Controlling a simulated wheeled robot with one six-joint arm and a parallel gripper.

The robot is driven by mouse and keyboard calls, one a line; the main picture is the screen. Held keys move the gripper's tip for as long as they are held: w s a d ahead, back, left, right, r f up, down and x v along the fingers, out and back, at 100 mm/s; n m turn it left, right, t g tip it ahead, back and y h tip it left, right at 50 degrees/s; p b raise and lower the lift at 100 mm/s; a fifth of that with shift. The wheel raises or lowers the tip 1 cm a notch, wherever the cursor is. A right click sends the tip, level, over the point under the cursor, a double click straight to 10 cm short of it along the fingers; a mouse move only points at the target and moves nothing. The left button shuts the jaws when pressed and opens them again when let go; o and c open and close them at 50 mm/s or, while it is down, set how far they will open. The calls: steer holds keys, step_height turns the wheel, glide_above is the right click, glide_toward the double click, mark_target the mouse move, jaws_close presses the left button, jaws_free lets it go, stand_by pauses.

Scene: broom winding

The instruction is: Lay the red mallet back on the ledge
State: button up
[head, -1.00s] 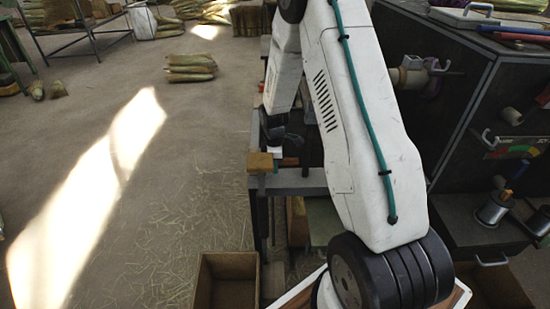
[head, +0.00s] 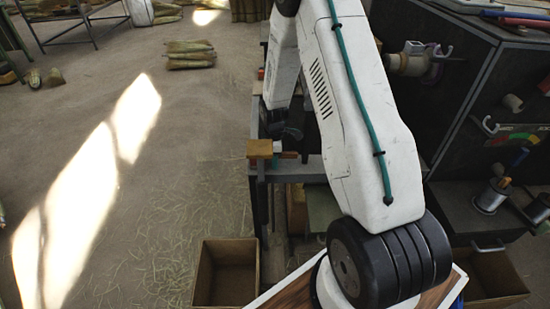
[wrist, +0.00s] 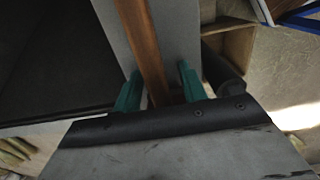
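The mallet's reddish-brown handle (wrist: 147,40) runs along a grey ledge in the wrist view, between the two green fingertips of my gripper (wrist: 160,88). Strips of space show on both sides of the handle, so the fingers look open around it. In the head view my gripper (head: 277,158) is low over the grey ledge (head: 300,172), beside a tan block (head: 259,148). A small red part (head: 290,155) shows just right of the fingertips. I cannot tell whether the tan block is the mallet's head. My arm hides much of the ledge.
An open cardboard box (head: 226,275) stands on the floor before the ledge. A dark cabinet (head: 455,90) with spools and hooks is on the right. Straw bundles (head: 190,54) lie on the floor at the back. Open floor spreads to the left.

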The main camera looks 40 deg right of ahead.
steer(key=shift+r, duration=3.95)
